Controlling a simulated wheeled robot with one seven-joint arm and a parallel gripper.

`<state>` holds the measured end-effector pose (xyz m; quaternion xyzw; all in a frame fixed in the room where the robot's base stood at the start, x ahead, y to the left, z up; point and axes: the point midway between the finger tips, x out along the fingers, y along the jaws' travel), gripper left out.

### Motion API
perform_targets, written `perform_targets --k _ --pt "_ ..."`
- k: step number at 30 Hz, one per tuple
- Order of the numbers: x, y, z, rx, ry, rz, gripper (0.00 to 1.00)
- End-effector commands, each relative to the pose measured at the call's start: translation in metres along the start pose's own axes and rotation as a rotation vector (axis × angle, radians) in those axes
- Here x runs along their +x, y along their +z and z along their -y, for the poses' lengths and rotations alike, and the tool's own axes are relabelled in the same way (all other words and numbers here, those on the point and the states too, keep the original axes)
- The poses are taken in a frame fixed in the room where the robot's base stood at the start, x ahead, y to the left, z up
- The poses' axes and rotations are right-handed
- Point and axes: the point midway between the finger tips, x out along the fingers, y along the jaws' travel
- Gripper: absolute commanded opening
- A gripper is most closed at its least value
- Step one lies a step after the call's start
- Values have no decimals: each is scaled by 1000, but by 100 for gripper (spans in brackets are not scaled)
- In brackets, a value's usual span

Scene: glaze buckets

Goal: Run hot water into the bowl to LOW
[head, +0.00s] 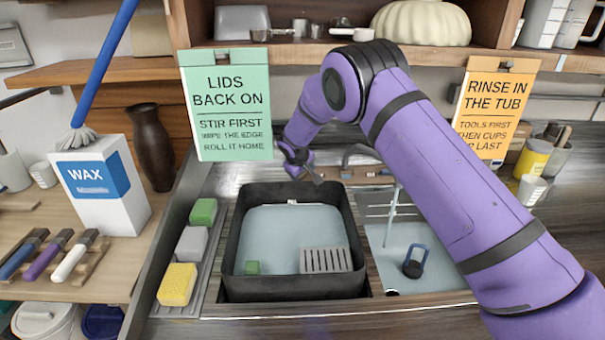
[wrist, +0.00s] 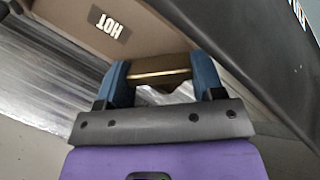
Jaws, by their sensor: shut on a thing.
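My gripper (head: 301,165) reaches down behind the black tub. In the wrist view my gripper (wrist: 161,76) has its blue fingers shut on a brown, brass-edged handle. A HOT label (wrist: 110,22) is on the tan board beside it, so the handle looks like the hot tap. The black tub (head: 240,235) holds pale water, a green block and a slotted grey plate. To its right, a sink basin (head: 390,262) also holds pale water. A grey faucet (head: 360,151) is behind, partly hidden by my arm. No LOW mark is readable, and I cannot tell whether hot water runs.
A dark padlock-shaped thing (head: 414,263) with a blue loop is in the right basin. Green, grey and yellow sponges (head: 178,285) line the tub's left. A WAX box (head: 100,185), a brown vase (head: 151,145) and a hanging green sign (head: 226,105) stand left of my arm.

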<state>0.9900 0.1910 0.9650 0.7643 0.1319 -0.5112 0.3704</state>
Motion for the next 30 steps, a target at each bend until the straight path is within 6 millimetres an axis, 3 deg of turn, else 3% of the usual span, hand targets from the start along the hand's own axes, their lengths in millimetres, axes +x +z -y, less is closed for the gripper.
perform_targets --k 1,2,5,16,30 --pt "1 1 0 0 -1 2 38" --pt "1 1 0 0 -1 2 66" --pt "0 0 0 1 -1 1 87" --pt "-7 0 0 1 0 -1 87" --pt "-69 0 0 1 -1 0 87"
